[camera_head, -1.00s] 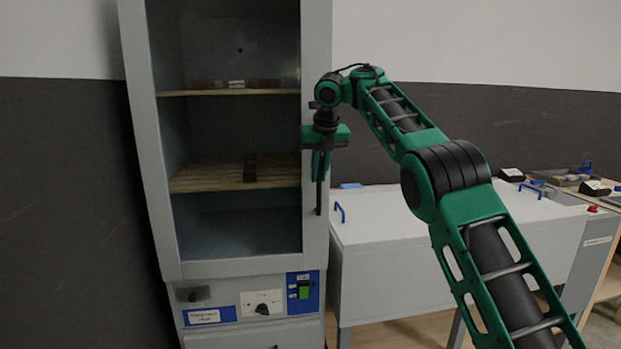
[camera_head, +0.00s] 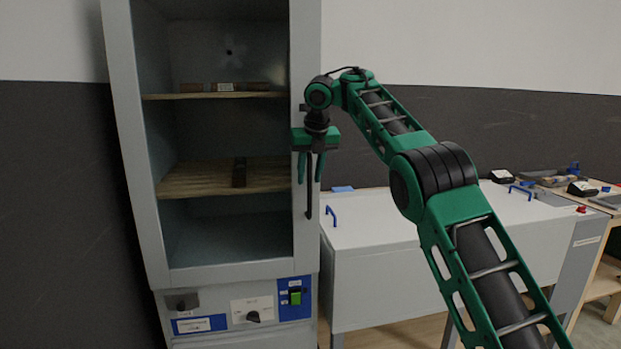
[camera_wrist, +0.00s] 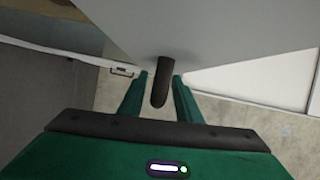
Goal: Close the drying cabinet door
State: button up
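The drying cabinet door (camera_head: 305,235) is a light grey frame around a see-through pane, with shelves visible behind it. It stands at or close to the cabinet front; I cannot tell whether it is flush. A dark upright bar handle (camera_head: 309,200) is on its right side. My gripper (camera_head: 310,180) points down at the handle, with one green finger on each side. In the wrist view the rounded handle end (camera_wrist: 160,92) lies between the two fingers (camera_wrist: 159,95), with narrow gaps. My gripper is open and not clamped on it.
The cabinet's control panel (camera_head: 252,310), with a dark knob and green switch, is below the door. A low white-grey bench box (camera_head: 400,255) with blue handles stands to the right, under my arm. A worktable with tools (camera_head: 590,190) is farther right.

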jog(key=v, duration=1)
jog(key=shift+r, duration=0.45)
